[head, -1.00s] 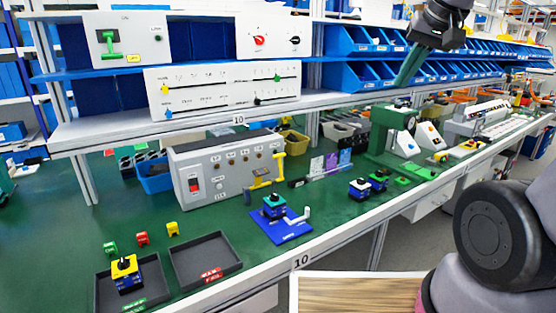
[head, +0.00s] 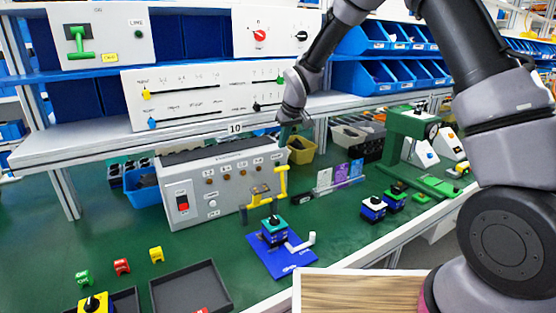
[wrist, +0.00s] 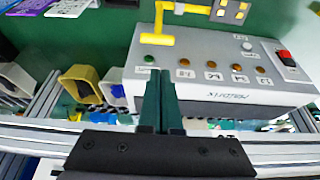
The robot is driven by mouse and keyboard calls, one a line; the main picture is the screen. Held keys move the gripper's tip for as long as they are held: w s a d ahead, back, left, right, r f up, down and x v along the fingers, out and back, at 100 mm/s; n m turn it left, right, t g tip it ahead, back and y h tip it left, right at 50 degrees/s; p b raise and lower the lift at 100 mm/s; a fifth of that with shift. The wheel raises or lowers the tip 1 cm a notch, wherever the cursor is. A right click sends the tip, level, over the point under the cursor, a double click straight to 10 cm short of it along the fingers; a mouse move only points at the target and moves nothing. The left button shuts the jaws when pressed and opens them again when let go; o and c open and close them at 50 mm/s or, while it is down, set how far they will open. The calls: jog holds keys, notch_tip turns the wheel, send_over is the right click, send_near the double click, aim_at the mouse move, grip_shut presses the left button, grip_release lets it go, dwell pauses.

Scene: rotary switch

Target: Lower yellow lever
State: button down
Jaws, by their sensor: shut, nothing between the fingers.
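The yellow lever (head: 282,182) is at the right end of the grey control box (head: 212,208). Its handle points upward at the right, and a yellow bar runs down from it to the left. In the wrist view the lever (wrist: 158,28) shows at the top, past the box's buttons. My gripper (head: 284,143) hangs just above the back right edge of the box, above and behind the lever and apart from it. In the wrist view its dark green fingers (wrist: 160,78) are together with nothing between them.
A blue base with a teal-topped block (head: 275,230) stands in front of the lever. A yellow bin (head: 301,150) is behind, to the right. The shelf edge (head: 180,136) runs over the box. Black trays (head: 190,288) lie at the front left.

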jog(key=x, duration=1)
jog(key=shift+a+f, duration=0.1)
